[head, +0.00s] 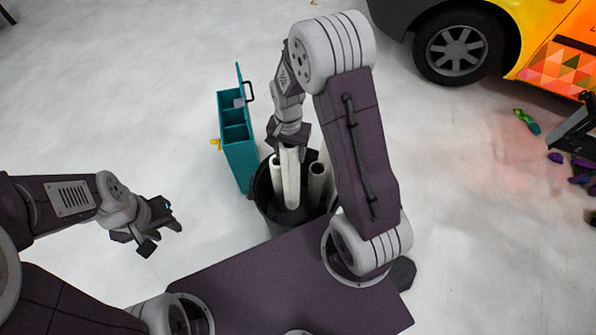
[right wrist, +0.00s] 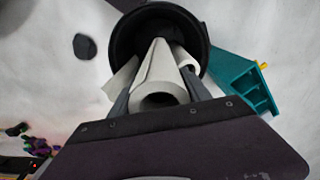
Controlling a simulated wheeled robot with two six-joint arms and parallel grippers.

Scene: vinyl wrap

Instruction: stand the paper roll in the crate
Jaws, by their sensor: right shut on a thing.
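A long white paper roll (head: 291,182) is held near its upper end by my right gripper (head: 289,146), which is shut on it. The roll points down into the round black crate (head: 263,206), close to upright. Whether its lower end touches the crate floor is hidden. In the right wrist view the roll (right wrist: 160,62) runs from the jaws into the crate (right wrist: 121,38). My left gripper (head: 164,237) is empty, with its fingers apart, left of the crate above the floor.
Other white rolls (head: 316,181) stand in the crate beside the held one. A teal toolbox (head: 241,160) with an open lid stands next to the crate. An orange and yellow vehicle (head: 500,40) is at the back right. Pale floor at left is clear.

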